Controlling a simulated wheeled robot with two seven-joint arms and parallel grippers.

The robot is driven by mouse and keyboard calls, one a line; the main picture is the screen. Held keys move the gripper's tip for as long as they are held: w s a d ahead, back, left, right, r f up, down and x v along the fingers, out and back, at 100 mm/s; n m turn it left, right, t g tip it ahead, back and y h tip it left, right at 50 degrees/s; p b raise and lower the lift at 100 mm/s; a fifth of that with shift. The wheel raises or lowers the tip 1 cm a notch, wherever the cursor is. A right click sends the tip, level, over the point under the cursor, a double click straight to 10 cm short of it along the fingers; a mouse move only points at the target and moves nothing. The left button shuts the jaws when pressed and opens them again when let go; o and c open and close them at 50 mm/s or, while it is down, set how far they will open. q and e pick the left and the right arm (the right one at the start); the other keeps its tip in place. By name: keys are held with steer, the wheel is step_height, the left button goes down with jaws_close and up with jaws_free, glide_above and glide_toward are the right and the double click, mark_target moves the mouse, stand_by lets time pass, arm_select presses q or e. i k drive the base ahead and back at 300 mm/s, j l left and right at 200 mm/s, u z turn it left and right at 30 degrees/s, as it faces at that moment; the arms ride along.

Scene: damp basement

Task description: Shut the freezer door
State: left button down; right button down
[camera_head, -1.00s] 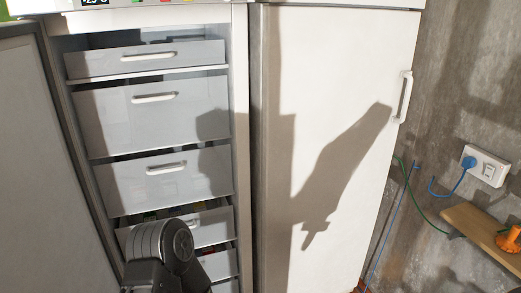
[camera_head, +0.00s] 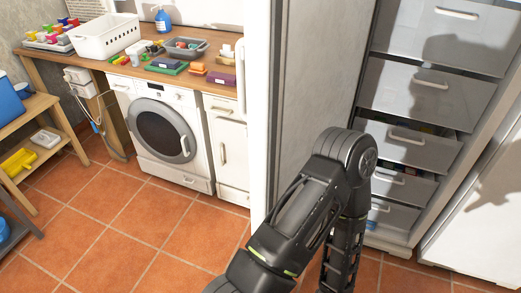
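The freezer door (camera_head: 318,75) stands open in the head view, its grey inner face turned toward the freezer and its white edge to the left. A white handle (camera_head: 241,80) shows at its left edge. The open freezer's drawers (camera_head: 428,88) are exposed to the right, with pale handles. One of my black arms rises from the bottom, bends in front of the door's lower part and the opening, and goes down again. It hides part of both. Whether the arm touches the door cannot be told. Neither gripper is in view.
A white closed appliance door (camera_head: 480,225) stands right of the freezer. Left of the freezer door are a washing machine (camera_head: 160,135) and a wooden counter (camera_head: 85,72) with a white basket (camera_head: 104,37). A wooden shelf (camera_head: 45,150) stands far left. The tiled floor (camera_head: 130,225) is clear.

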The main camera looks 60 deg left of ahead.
mark_target(301, 64)
steer(key=k+j, duration=0.15)
steer(key=j, duration=0.3)
steer(key=k+j, duration=0.1)
steer(key=j, duration=0.35)
steer(key=k+j+u, duration=0.1)
steer(key=j, duration=0.3)
steer(key=k+j, duration=0.15)
steer(key=j, duration=0.3)
steer(key=k+j, duration=0.15)
steer(key=j, duration=0.3)
steer(key=k+j+u, duration=0.1)
steer(key=j, duration=0.35)
